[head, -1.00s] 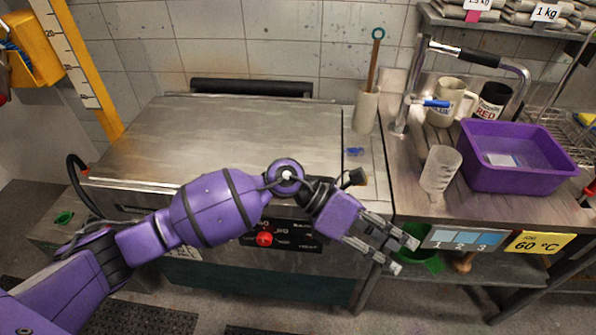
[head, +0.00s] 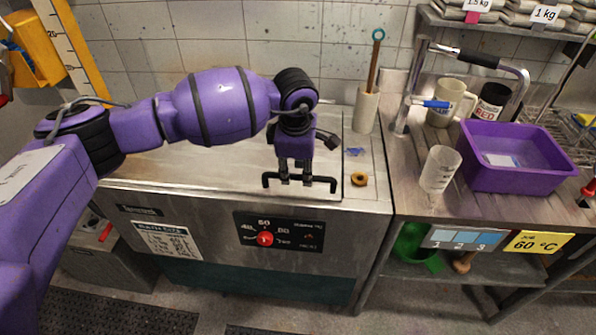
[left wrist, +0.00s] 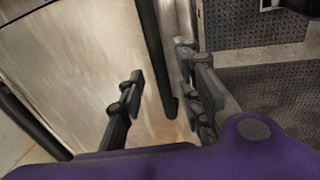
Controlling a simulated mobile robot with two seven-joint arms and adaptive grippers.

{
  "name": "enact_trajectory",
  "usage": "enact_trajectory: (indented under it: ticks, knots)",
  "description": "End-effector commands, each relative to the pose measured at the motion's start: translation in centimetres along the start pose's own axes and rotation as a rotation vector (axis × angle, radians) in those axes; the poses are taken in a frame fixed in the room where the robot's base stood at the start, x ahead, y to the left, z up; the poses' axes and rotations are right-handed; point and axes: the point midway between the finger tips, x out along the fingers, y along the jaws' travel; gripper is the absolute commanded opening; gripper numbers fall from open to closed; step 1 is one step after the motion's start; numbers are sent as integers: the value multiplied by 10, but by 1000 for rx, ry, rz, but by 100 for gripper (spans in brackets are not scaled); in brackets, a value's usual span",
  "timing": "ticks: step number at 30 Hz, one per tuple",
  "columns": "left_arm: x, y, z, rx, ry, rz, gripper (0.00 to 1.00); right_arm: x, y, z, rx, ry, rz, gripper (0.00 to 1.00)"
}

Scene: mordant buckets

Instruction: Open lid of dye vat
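The dye vat (head: 205,225) is a wide metal box against the tiled wall. Its flat steel lid (head: 190,166) lies closed on top, partly hidden by my left arm. A black bar handle (head: 325,181) stands along the lid's front edge. My left gripper (head: 295,180) points down at this handle. In the left wrist view the open gripper (left wrist: 163,75) has one finger on each side of the dark handle bar (left wrist: 154,55), with a visible gap to the left finger. Whether the right finger touches the bar I cannot tell. My right gripper is not in view.
The vat's front has a red knob (head: 265,239). A tan ring (head: 359,179) and a white holder (head: 366,110) with a stick stand right of the lid. The side counter holds a clear beaker (head: 440,169), a purple basin (head: 515,170) and mugs. A yellow wall ruler (head: 75,50) is left.

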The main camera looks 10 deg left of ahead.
Motion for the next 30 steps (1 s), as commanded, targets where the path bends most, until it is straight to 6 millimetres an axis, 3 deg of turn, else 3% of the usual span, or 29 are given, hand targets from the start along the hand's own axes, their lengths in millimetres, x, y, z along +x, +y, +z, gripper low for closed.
enact_trajectory:
  ticks: [5, 13, 21, 30]
  knots:
    - [13, 0, 1, 0, -2, 1, 32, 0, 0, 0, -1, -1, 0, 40]
    - [14, 0, 1, 0, -2, 1, 32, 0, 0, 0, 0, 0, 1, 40]
    - [14, 0, 1, 0, -3, 1, 0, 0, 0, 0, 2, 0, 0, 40]
    - [13, 0, 1, 0, -3, 1, 0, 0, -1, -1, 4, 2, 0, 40]
